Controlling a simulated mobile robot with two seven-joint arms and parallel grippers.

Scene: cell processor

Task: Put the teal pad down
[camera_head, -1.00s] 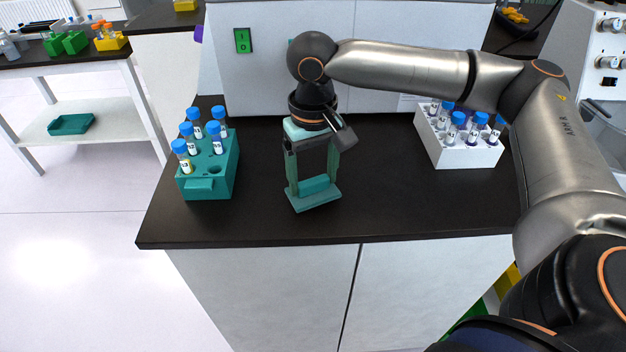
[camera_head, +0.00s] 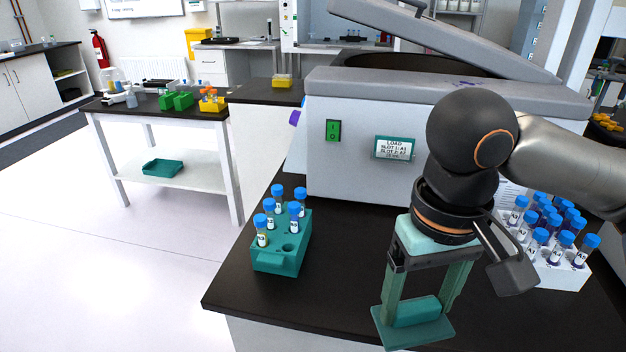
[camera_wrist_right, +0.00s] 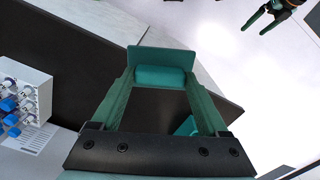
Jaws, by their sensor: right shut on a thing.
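The teal pad (camera_head: 412,332) is a flat plate with a raised block. In the head view it is between the green fingers of my right gripper (camera_head: 418,308), which is shut on its block. The pad hangs below the wrist over the dark counter; its height above the top is hard to tell. In the right wrist view the pad (camera_wrist_right: 162,56) lies across the fingertips of the right gripper (camera_wrist_right: 160,82). My left gripper (camera_wrist_right: 268,14) shows at the top right of that view, its green fingers apart and empty. It is outside the head view.
A teal rack (camera_head: 280,262) with blue-capped tubes stands on the counter (camera_head: 330,270), left of the pad. A white rack (camera_head: 562,275) of tubes stands at the right. A grey machine (camera_head: 350,100) with a raised lid is behind. The counter between teal rack and pad is clear.

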